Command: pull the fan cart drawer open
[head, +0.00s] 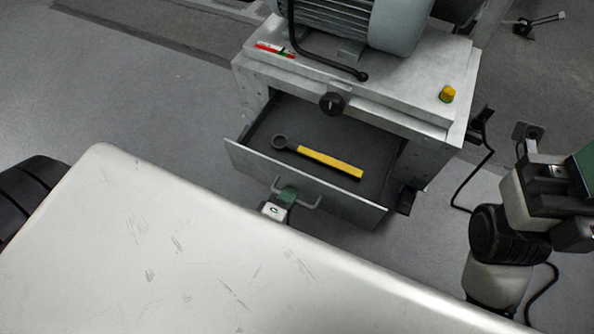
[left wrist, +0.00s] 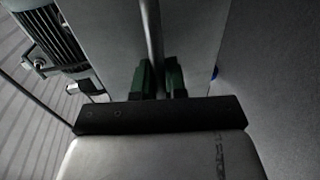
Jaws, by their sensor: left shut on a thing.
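The fan cart drawer (head: 330,192) stands pulled out from the grey metal fan cart (head: 420,128), its dark inside showing. A U-shaped metal handle (head: 314,201) is on its front. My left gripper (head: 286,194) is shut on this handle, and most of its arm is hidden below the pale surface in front. In the left wrist view the green fingers of my left gripper (left wrist: 161,80) stand on both sides of the handle bar (left wrist: 153,35). My right arm is at the right edge; its green end part (head: 585,166) is cut off, so its jaw state is unclear.
A wrench with a yellow handle (head: 330,164) lies in the drawer. A grey motor (head: 350,20), a black knob (head: 332,103) and a yellow button (head: 447,94) are on the cart. Black cables hang at its right. Grey floor (head: 170,90) is clear at the left.

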